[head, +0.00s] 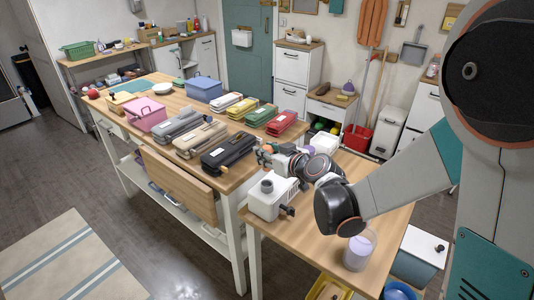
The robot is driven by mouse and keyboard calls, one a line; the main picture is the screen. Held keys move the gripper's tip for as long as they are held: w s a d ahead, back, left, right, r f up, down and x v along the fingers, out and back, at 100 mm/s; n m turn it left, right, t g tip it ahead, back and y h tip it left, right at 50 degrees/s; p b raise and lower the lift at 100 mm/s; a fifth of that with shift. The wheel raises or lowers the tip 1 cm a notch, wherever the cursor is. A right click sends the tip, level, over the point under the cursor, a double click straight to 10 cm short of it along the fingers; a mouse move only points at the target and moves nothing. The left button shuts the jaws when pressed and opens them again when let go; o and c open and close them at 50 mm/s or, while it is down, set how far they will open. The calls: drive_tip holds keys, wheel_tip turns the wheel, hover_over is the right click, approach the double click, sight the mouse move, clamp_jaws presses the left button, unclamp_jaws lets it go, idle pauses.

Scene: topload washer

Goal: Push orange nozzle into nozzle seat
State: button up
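My gripper (272,157) is at the end of my arm, above the right end of the long wooden table, beside the black case (228,154). Its fingers are small and partly hidden, so I cannot tell whether they are open or shut. A small orange spot (267,148) shows at the gripper; it may be the orange nozzle, but I cannot tell whether it is held. A white container (266,206) with a grey round top and a dark fitting on its right side stands just below my gripper on the nearer table. I cannot make out the nozzle seat for certain.
Several long cases, a pink basket (146,113) and a blue box (204,88) stand on the long table. A clear cup with lilac contents (358,252) stands on the nearer table (310,253). That table's front part is mostly clear.

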drive_tip(key=shift+f+b, duration=1.95)
drive_tip(key=shift+f, duration=0.5)
drive_tip(key=shift+f+b, duration=1.8)
drive_tip(key=shift+b, duration=0.15)
drive_tip(key=o, duration=1)
drive_tip(key=shift+o, duration=0.2)
drive_tip(key=shift+s, duration=0.1)
drive_tip(key=v, duration=1.2)
